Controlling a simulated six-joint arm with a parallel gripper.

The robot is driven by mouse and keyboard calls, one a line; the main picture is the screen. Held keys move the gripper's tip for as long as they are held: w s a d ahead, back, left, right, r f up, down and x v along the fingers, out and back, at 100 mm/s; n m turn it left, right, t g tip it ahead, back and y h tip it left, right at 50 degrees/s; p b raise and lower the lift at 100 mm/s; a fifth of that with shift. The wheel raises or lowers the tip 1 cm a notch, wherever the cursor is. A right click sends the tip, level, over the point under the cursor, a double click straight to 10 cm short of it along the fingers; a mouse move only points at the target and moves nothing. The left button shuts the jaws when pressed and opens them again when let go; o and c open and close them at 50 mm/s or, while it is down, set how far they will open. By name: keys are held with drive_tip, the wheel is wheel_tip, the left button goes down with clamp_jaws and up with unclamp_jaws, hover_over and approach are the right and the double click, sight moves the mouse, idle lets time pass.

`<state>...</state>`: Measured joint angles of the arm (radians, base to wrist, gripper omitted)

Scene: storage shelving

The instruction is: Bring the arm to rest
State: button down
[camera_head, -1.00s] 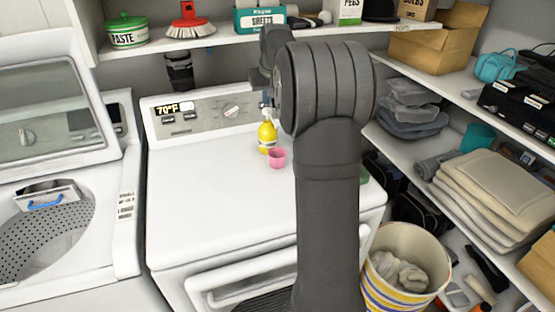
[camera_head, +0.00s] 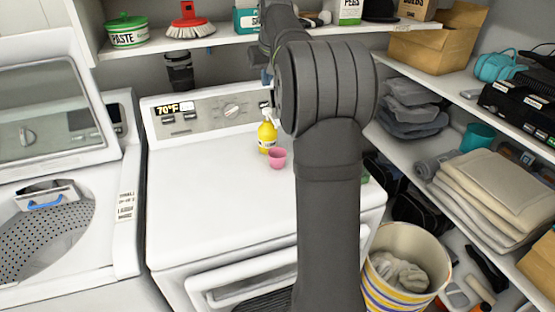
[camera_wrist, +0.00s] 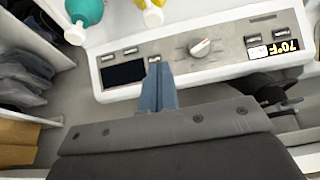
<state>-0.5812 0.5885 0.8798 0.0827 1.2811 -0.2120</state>
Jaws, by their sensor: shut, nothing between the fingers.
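My gripper (camera_wrist: 158,82) shows in the wrist view with its two blue-grey fingers together and nothing between them. It points toward the dryer's control panel (camera_wrist: 205,45), with its tips over the panel's edge; I cannot tell whether they touch. In the head view my dark grey arm rises in front of the white dryer (camera_head: 215,200), and it hides most of the gripper.
A yellow bottle (camera_head: 267,136) and a pink cup (camera_head: 277,158) stand on the dryer beside my arm. A shelf (camera_head: 225,38) runs above the panel. Right-hand shelves hold folded cloths (camera_head: 495,185). A striped bin (camera_head: 400,265) stands below. The dryer's left top is clear.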

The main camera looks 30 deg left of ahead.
sight(268, 109)
drive_tip(key=shift+f, duration=0.1)
drive_tip(key=shift+f, duration=3.5)
